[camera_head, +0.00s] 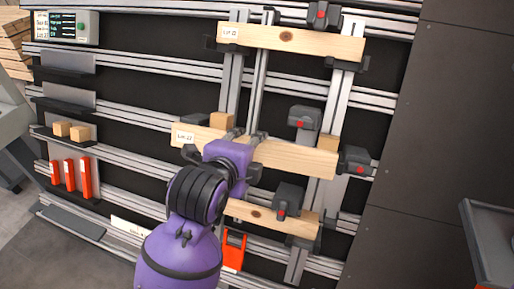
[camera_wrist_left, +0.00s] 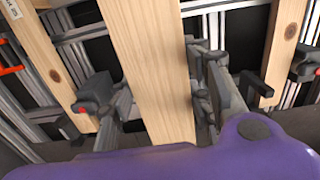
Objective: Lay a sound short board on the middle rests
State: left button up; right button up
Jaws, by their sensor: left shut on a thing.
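A pale middle board (camera_head: 295,160) with a white label at its left end lies across the middle of the gantry; no knot shows on it. My left gripper (camera_head: 243,138) is shut on this board near its centre. In the left wrist view the board (camera_wrist_left: 153,60) runs between the two fingers (camera_wrist_left: 165,100). Dark middle rests show near its ends, the right one by a red-dotted clamp (camera_head: 357,160). I cannot tell whether the board touches them. My arm hides part of the board's lower edge. My right gripper is in neither view.
An upper board (camera_head: 290,38) with a dark knot and a lower board (camera_head: 250,212) with a knot lie across the uprights. Wood blocks (camera_head: 222,120) stand behind the middle board. Another clamp (camera_head: 303,117) sits above it, and one (camera_head: 288,200) below. An orange-red part (camera_head: 233,252) hangs beside my arm.

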pick_arm(q)
jog(key=shift+s+d+r, duration=0.2)
jog(key=shift+d+r, duration=0.3)
jog(key=shift+d, duration=0.2)
jog(key=shift+w+f, duration=0.3)
jog(key=shift+w, duration=0.1)
jog(key=shift+x, duration=1.45)
jog(key=shift+w+d, duration=0.1)
jog(key=x, duration=1.2)
jog(key=shift+d+f+b, duration=0.2)
jog(key=shift+b, duration=0.2)
jog(key=shift+w+d+f, duration=0.15)
jog(key=shift+w, duration=0.05)
jog(key=shift+s+f+p, duration=0.15)
jog(key=shift+f+p, duration=0.1)
jog(key=shift+p, duration=0.1)
dwell(1.0)
jog(key=o, duration=1.4)
jog(key=shift+f, duration=0.1)
